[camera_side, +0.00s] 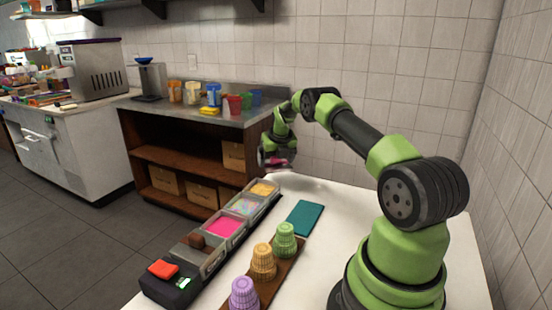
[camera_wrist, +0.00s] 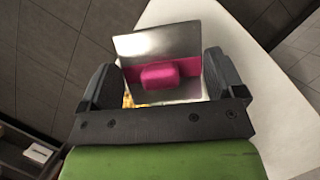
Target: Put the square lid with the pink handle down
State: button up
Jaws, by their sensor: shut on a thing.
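The square lid (camera_wrist: 143,45) is a shiny metal plate with a pink handle (camera_wrist: 159,75). My gripper (camera_wrist: 165,80) is shut on the pink handle, with one dark finger on each side of it in the wrist view. In the side view, my gripper (camera_side: 275,163) holds the lid in the air above the far end of the topping row, and a bit of pink (camera_side: 277,162) shows there. Yellow bits show below the lid in the wrist view, and the lid hides most of what is under it.
A row of topping bins holds yellow (camera_side: 263,189), pastel (camera_side: 244,207) and pink (camera_side: 222,227) toppings, then a brown item and a red item (camera_side: 163,269). A teal mat (camera_side: 304,217) and a wooden board with purple, orange and green cone stacks (camera_side: 285,240) lie beside it. White table (camera_side: 340,215) is clear behind the mat.

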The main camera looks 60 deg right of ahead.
jog(key=shift+f, duration=0.45)
jog(key=o, duration=0.7)
jog(key=shift+o, duration=0.2)
jog(key=v, duration=1.3)
jog(key=s+a+r+n+t+y, duration=0.1)
jog(key=a+r+n, duration=0.6)
jog(key=a+n, duration=0.25)
jog(key=s+a+r+n+t+y, duration=0.1)
jog(key=a+r+n, duration=0.65)
jog(key=a, duration=0.25)
jog(key=s+a+n+t+y, duration=0.2)
jog(key=s+a+n, duration=1.3)
jog(key=n, duration=0.9)
jog(key=shift+s+a+f+y, duration=0.2)
jog(key=shift+s+f+y, duration=0.35)
jog(key=shift+s, duration=0.3)
